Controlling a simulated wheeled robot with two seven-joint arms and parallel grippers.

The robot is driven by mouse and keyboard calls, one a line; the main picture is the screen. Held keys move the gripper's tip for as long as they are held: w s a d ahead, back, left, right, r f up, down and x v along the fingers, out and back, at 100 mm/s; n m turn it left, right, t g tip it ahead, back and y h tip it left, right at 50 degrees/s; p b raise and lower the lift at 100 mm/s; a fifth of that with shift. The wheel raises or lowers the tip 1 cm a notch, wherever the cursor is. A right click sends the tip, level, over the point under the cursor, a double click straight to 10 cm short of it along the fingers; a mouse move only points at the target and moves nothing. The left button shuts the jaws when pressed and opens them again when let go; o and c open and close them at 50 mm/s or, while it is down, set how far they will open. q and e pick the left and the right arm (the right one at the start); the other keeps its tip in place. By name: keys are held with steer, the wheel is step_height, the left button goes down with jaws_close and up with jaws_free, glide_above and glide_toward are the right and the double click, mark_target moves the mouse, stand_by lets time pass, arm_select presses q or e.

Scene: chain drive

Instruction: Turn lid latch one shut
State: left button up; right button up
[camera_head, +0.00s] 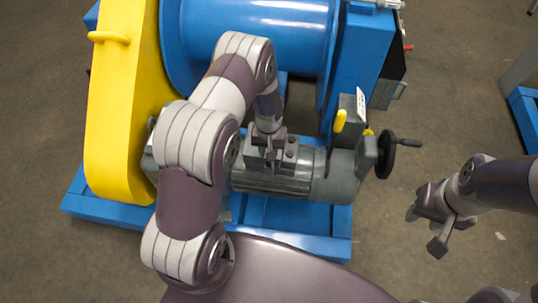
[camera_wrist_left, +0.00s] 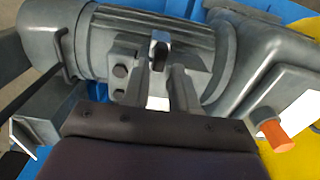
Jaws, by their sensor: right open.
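A grey motor (camera_head: 275,183) lies on the blue frame, with a small grey block (camera_wrist_left: 122,68) bearing two dark round studs on its side. A small dark upright piece with a pale middle (camera_wrist_left: 160,46) stands by that block in the left wrist view; I cannot tell for sure that it is lid latch one. My left gripper (camera_wrist_left: 164,72) reaches down over the motor, its fingers apart with the dark piece just beyond the tips. In the head view the left gripper (camera_head: 266,146) partly hides this spot. My right gripper (camera_head: 424,230) is open and empty, off to the right above the floor.
A yellow guard (camera_head: 122,100) stands at the left and a blue drum (camera_head: 255,38) behind. A black handwheel (camera_head: 385,154) and a yellow lever (camera_head: 341,120) are right of the motor. The blue base frame (camera_head: 300,245) runs in front. Bare floor lies to the right.

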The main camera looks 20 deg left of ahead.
arm_select(q)
step_height(320, 180, up, 9)
steer(key=shift+r, duration=0.15)
stand_by(0.4)
